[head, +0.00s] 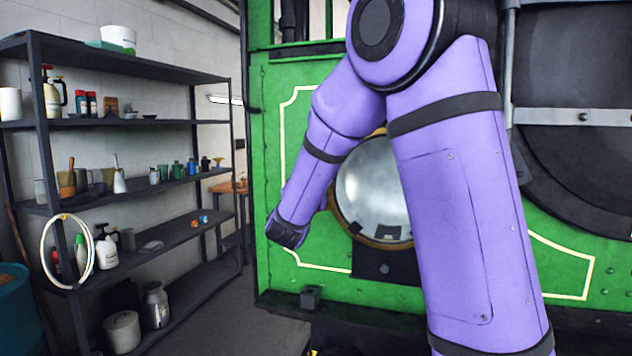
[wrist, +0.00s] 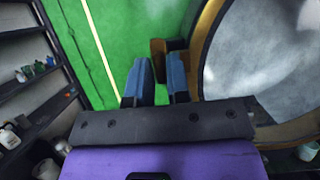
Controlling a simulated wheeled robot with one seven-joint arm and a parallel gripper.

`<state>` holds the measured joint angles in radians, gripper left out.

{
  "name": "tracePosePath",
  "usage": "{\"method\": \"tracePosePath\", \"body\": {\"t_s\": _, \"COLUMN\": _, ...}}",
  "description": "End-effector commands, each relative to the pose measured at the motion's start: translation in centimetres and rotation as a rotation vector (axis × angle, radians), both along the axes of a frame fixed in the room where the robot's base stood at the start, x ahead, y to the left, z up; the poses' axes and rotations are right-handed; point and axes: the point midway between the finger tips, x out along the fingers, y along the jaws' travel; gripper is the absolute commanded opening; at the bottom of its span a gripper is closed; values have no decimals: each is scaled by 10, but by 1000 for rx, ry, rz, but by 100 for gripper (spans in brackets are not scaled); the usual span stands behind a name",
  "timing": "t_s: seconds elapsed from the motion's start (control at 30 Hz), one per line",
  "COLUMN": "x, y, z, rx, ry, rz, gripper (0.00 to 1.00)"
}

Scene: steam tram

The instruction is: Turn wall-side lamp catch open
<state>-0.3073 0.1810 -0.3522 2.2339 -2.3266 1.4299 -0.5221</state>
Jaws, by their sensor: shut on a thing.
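The lamp (head: 370,190) is a large round glass in a brass rim on the green tram front, partly covered by my arm. In the wrist view the lamp glass (wrist: 265,50) fills the right side. A small brown catch (wrist: 158,47) sits at the left edge of the lamp's rim. My gripper (wrist: 159,66) has its two blue fingers at this catch, a little apart, shut on it. Its far part is hidden by the fingers. In the head view the fingers and the catch are hidden behind my arm.
A dark metal shelf (head: 142,123) with bottles, pots and cans stands at the left. The green front panel (head: 290,190) with cream lines rises close to my arm. A dark round door (head: 580,150) is at the right. Floor (head: 245,325) is clear between shelf and tram.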

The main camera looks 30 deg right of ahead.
Motion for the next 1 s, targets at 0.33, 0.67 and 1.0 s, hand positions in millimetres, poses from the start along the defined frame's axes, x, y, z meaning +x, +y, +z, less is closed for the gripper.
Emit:
{"method": "tracePosePath", "body": {"t_s": 0.33, "x": -1, "y": 0, "z": -2, "rx": 1, "ry": 7, "rz": -1, "gripper": 19}}
{"method": "tracePosePath", "body": {"t_s": 0.67, "x": -1, "y": 0, "z": -1, "rx": 0, "ry": 3, "rz": -1, "gripper": 34}}
{"method": "tracePosePath", "body": {"t_s": 1.0, "x": -23, "y": 29, "z": -16, "rx": 1, "ry": 5, "rz": 2, "gripper": 34}}
